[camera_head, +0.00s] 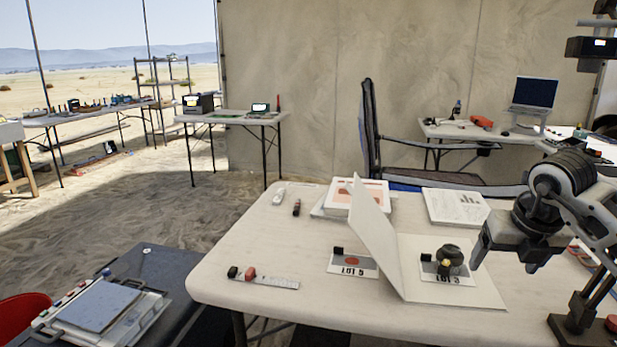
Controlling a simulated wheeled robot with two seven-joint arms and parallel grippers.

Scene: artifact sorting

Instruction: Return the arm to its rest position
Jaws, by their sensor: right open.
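My right arm comes in from the right. Its dark gripper (504,264) hangs over the right part of the white table (225,262), jaws open and empty. Left of it, apart from the fingers, a dark rounded artifact with a yellowish piece (451,256) sits on a card marked "LOT" (428,272). My left gripper is out of view.
Papers (458,207) lie at the table's back, and a scale strip (275,283) with small blocks lies front left. A dark stand (580,322) is at the right edge, below my arm. A chair (372,135) stands behind. The table's left part is mostly clear.

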